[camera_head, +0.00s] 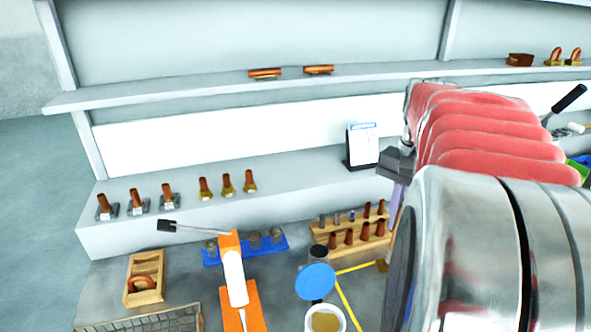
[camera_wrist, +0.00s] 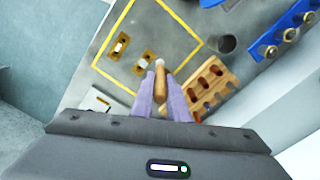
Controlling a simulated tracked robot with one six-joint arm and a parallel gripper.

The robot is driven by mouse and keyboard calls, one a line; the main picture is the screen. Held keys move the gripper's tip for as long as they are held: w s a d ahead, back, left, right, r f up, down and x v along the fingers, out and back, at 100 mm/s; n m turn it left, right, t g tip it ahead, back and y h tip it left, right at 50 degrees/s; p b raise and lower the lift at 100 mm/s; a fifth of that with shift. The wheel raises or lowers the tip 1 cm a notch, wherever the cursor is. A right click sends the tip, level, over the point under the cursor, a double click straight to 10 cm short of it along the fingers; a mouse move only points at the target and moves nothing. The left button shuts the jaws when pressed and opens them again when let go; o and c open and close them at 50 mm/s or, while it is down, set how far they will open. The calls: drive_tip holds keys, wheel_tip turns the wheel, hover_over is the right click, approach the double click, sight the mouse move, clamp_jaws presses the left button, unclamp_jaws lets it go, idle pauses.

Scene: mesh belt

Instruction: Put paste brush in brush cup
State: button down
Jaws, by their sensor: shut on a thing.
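The paste brush (camera_wrist: 161,79), a wooden handle with a pale tip, is between the purple fingers of my gripper (camera_wrist: 161,88) in the wrist view. The gripper is shut on it, and the pale tip points away from the wrist. In the head view my gripper (camera_head: 396,195) is at the right end of the wooden rack, and the brush cannot be made out there. A dark grey round cup, which looks like the brush cup (camera_head: 318,254), stands left of the gripper near the rack. In the wrist view the cup (camera_wrist: 227,43) is up and right of the brush, apart from it.
The wooden rack (camera_wrist: 203,99) holds several brown pieces. A blue tray (camera_head: 211,256) with metal parts, an orange-white device (camera_head: 235,280), a blue lid (camera_head: 315,282) and a paste jar (camera_head: 326,320) stand nearby. A yellow outlined area (camera_wrist: 104,72) holds two parts. A sign (camera_head: 362,145) stands behind.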

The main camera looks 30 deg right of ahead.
drive_tip(key=shift+w, duration=0.15)
drive_tip(key=shift+w+a+r, duration=0.15)
drive_tip(key=shift+w+r, duration=0.05)
drive_tip(key=shift+w, duration=0.1)
drive_tip(key=w+a+r+n, duration=0.2)
drive_tip(key=w+a+r, duration=0.4)
drive_tip(key=w+a, duration=0.4)
drive_tip(key=shift+w+a+r+n, duration=0.15)
drive_tip(key=shift+w+n, duration=0.15)
drive_tip(key=shift+w, duration=0.85)
wheel_tip(320, 180, down, 15)
idle(0.4)
